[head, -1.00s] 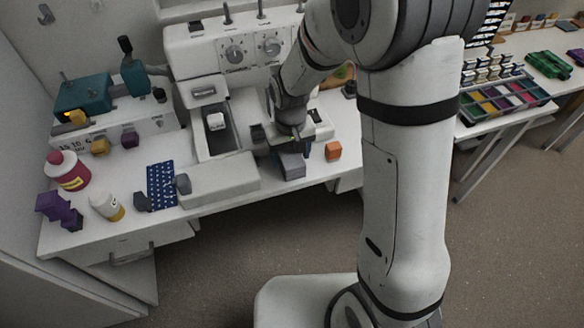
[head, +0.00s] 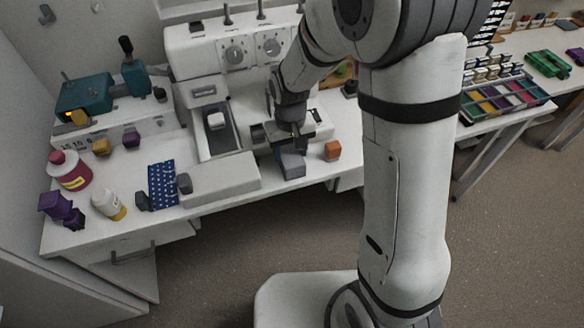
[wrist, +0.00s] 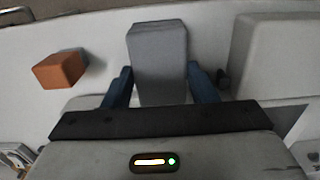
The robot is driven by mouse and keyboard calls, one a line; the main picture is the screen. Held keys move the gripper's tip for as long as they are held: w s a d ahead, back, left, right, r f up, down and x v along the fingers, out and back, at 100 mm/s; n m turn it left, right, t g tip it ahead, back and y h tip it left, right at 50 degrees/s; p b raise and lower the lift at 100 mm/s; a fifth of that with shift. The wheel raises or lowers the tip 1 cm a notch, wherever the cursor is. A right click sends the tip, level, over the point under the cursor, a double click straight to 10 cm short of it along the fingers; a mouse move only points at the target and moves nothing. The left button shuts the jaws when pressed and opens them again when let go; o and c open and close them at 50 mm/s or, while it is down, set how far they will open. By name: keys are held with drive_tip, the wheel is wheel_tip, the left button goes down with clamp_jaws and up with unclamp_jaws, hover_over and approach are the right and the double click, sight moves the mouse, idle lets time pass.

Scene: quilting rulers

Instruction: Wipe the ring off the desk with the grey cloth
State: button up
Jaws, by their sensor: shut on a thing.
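The grey cloth (wrist: 158,42) is a folded, block-like pad between the two blue fingers of my gripper (wrist: 160,78) in the wrist view. My gripper is shut on it. In the head view the cloth (head: 292,165) is under my gripper (head: 288,146), near the front edge of the white desk (head: 345,130). I cannot tell whether the cloth touches the desk top. No ring mark shows in either view; it may be hidden by the cloth or the arm.
An orange block (head: 333,150) sits close on the right of the cloth. The sewing machine (head: 235,50) stands behind, its pale bed (head: 220,180) to the left. Blue dotted fabric (head: 162,185), a bottle (head: 108,205) and purple blocks (head: 55,205) lie further left.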

drive_tip(key=shift+c, duration=0.4)
drive_tip(key=shift+r+p, duration=2.25)
drive_tip(key=shift+r, duration=0.8)
drive_tip(key=o, duration=0.4)
drive_tip(key=shift+f, duration=0.1)
drive_tip(key=c, duration=0.5)
